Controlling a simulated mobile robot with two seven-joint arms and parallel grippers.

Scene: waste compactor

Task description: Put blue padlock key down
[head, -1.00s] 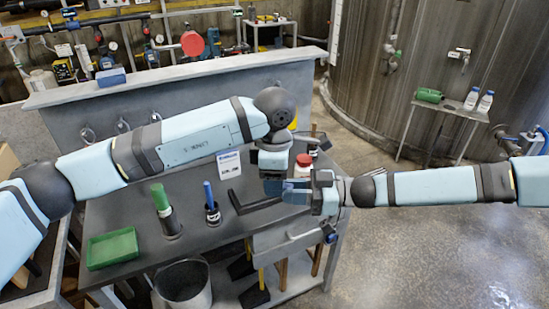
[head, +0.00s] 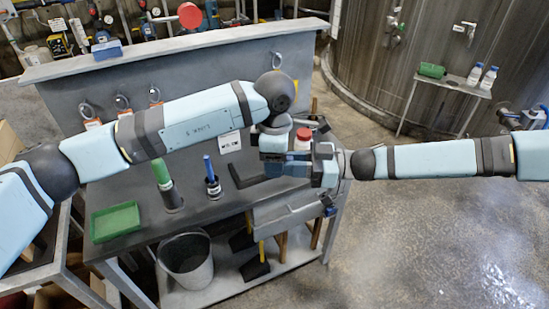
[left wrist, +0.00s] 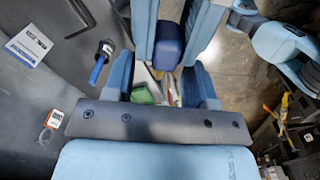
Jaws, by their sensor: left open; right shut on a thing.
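A dark blue block (left wrist: 168,45), apparently the blue padlock key, sits between the light-blue fingers of my right gripper (left wrist: 175,28) in the left wrist view. My right gripper is shut on it. My left gripper (left wrist: 162,82) is open, with its two fingers on either side just below that block. I cannot tell whether they touch it. In the head view the left gripper (head: 273,158) and right gripper (head: 303,165) meet above the bench's right part. The block cannot be made out clearly there.
The grey bench (head: 190,206) lies beneath. A green-handled tool (head: 160,168), a blue-handled tool (head: 210,170) and a green tray (head: 115,222) stand left of the grippers. A red-capped container (head: 304,136) is close behind them. A bucket (head: 187,258) stands below. Bare bench lies between the tools.

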